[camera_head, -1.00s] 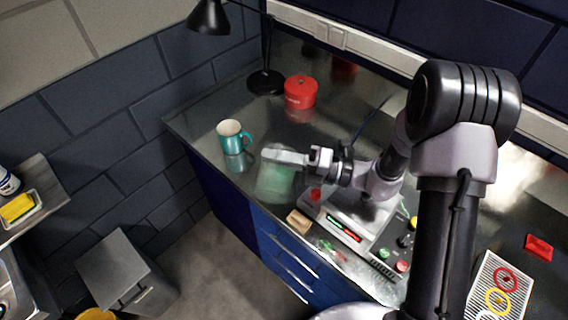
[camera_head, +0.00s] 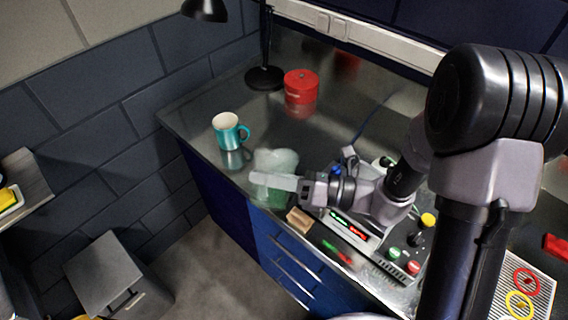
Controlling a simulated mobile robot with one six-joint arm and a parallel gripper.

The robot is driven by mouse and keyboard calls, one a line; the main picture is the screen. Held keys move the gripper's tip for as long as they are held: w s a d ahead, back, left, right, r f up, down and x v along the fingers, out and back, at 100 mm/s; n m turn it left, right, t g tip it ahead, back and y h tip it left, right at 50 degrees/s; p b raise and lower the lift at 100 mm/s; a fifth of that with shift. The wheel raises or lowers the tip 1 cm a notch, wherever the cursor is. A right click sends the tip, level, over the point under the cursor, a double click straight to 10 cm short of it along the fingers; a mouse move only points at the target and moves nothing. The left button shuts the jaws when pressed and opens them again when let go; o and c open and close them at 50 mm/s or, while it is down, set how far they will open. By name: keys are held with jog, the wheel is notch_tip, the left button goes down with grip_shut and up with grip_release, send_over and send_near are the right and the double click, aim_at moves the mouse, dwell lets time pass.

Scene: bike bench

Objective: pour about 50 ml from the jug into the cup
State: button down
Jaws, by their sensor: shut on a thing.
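The cup (camera_head: 226,141) is a teal mug with a pale inside. It stands upright near the left end of the metal bench, its handle to the right. The jug (camera_head: 278,160) is a pale, see-through greenish vessel to the right of the cup and nearer the bench's front edge. My gripper (camera_head: 272,182) is shut on the jug, its pale fingers crossing in front of it and hiding part of it. The jug is apart from the cup. I cannot tell the liquid level, or whether the jug touches the bench.
A red round tin (camera_head: 300,87) and a black lamp (camera_head: 265,78) stand behind the cup. A small wooden block (camera_head: 300,220) and a control panel (camera_head: 358,232) with lit displays and buttons lie near the front edge. The bench right of the cup is partly clear.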

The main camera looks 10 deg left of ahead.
aim_at(261, 196)
jog(key=shift+s+f+n, duration=0.1)
jog(key=shift+s+n, duration=0.15)
jog(key=shift+n, duration=0.05)
jog(key=s+f+n+b, duration=0.1)
jog(key=f+b, duration=0.1)
jog(key=b, duration=0.1)
jog(key=shift+s+a+r+n+b, duration=0.1)
jog(key=shift+s+r+n+b, duration=0.3)
jog(key=shift+s+n, duration=0.45)
jog(key=s+f+n+b, duration=0.1)
jog(key=n+b, duration=0.1)
jog(key=b, duration=0.2)
jog(key=s+n+b, duration=0.2)
jog(key=b, duration=0.2)
jog(key=s+f+n+b, duration=0.1)
jog(key=n+b, duration=0.1)
jog(key=b, duration=0.2)
jog(key=shift+s+a+f+g+b, duration=0.1)
jog(key=shift+s+f+g+b, duration=0.2)
jog(key=shift+s+f+g, duration=0.1)
